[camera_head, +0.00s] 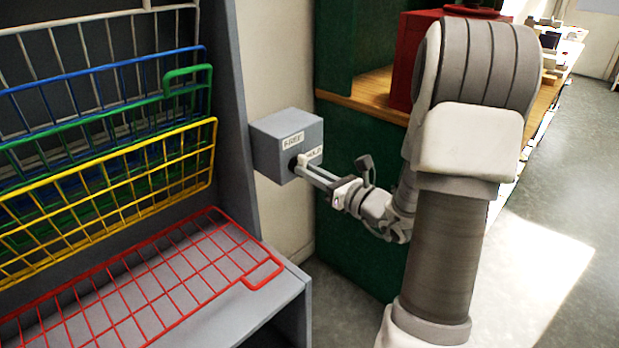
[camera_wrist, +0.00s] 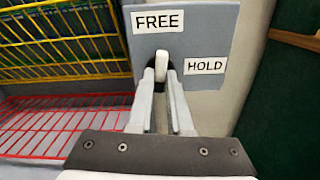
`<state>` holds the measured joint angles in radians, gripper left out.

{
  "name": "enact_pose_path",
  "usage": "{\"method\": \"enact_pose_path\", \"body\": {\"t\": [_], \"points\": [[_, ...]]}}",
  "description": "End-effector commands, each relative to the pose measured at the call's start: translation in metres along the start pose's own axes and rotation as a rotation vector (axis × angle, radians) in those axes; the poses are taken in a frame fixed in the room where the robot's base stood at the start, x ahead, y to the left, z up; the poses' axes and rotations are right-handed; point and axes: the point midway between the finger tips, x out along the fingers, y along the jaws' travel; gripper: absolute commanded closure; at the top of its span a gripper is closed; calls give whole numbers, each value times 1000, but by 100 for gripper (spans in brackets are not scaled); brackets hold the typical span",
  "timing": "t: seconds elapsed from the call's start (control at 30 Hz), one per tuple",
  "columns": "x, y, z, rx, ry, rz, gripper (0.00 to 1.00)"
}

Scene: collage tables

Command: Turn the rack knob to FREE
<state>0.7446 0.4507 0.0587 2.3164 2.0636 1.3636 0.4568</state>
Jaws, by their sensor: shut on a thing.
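A grey box (camera_head: 268,140) is fixed to the wall just right of the wire rack. Its face carries a FREE label (camera_wrist: 158,21) at upper left and a HOLD label (camera_wrist: 205,65) at right. The white rack knob (camera_wrist: 161,62) sits on a dark round hub on that face. In the wrist view its handle stands near upright, its top just below the FREE label. My gripper (camera_head: 302,164) reaches the box from the right, its two fingers (camera_wrist: 161,76) closed on both sides of the knob. The fingers hide the knob's lower part.
The rack holds a red wire shelf (camera_head: 165,275) lying low, with yellow (camera_head: 110,205), green, blue and white wire shelves tilted up behind it. A dark green cabinet (camera_head: 350,235) with a wooden ledge stands right of the box. A red box (camera_head: 405,65) rests on the ledge.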

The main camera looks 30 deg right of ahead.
Motion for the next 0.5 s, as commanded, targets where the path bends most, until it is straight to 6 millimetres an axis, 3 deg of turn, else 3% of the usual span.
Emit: {"method": "enact_pose_path", "body": {"t": [0.5], "points": [[0,0,-1,-155,1,-1,100]]}}
